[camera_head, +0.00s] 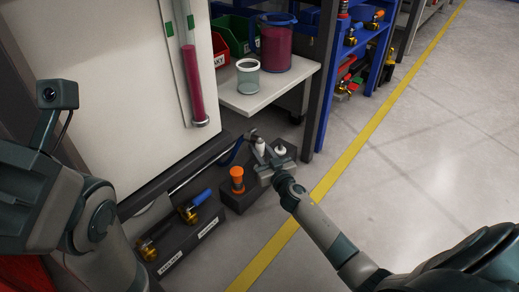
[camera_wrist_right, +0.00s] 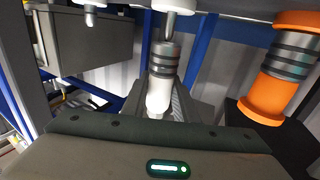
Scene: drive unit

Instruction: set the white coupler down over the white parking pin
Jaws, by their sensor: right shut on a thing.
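My right gripper (camera_head: 266,160) is low by the dark block at the foot of the white cabinet, shut on the white coupler (camera_head: 260,144). A white round top (camera_head: 280,150), perhaps the parking pin, shows right of the coupler in the head view. My left arm shows at the left, its fingers out of view.
An orange coupler (camera_head: 237,178) stands on a dark block left of my right gripper. A tray with brass fittings (camera_head: 180,232) lies nearer. A white shelf (camera_head: 265,99) carries a clear jar (camera_head: 248,78) and a red-filled jug (camera_head: 277,45). Open floor lies right.

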